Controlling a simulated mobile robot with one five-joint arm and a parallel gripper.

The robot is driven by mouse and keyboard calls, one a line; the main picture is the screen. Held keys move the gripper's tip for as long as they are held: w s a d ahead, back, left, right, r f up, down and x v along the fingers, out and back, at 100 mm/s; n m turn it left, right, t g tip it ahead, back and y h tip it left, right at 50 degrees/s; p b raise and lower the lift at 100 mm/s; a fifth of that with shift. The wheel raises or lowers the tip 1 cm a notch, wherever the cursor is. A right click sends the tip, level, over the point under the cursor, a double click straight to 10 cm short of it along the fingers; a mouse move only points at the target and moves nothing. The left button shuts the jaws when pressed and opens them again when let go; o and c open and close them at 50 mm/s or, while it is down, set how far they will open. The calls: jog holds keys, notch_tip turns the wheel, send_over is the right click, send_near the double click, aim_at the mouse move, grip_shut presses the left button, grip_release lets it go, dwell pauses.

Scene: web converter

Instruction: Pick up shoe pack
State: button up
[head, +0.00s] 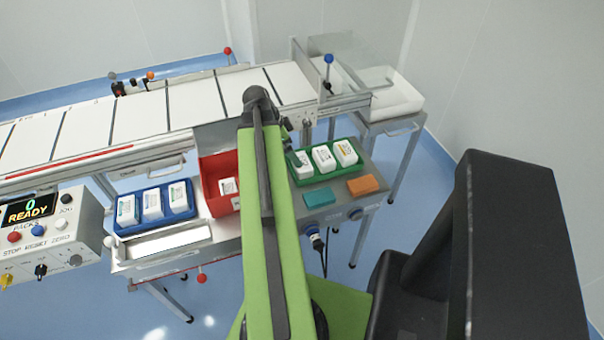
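White packs with printed labels stand in a blue tray (156,223) at the left and in a green tray (322,176) right of my arm. Another white pack (228,186) lies in a red bin (217,168), partly hidden by my arm. The labels are too small to read, so I cannot tell which one is the shoe pack. My green arm rises through the middle of the head view and covers part of the bench between the red bin and green tray.
A teal block (320,197) and an orange block (362,186) lie in front of the green tray. A white conveyor (140,117) with dark cross bars runs behind. A control box (42,236) reading "0 READY" stands at the left. A clear-sided bin (385,95) is at the back right.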

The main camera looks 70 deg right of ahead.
jog(key=b+x, duration=0.2)
jog(key=x, duration=0.2)
jog(key=shift+w+f, duration=0.1)
jog(key=shift+f, duration=0.05)
jog(key=b+x, duration=0.5)
jog(key=shift+d+f, duration=0.15)
jog(key=shift+d, duration=0.1)
jog(key=c, duration=1.2)
notch_tip(320, 180, up, 11)
jog(key=p, duration=1)
jog(key=shift+f, duration=0.15)
jog(key=shift+c, duration=0.2)
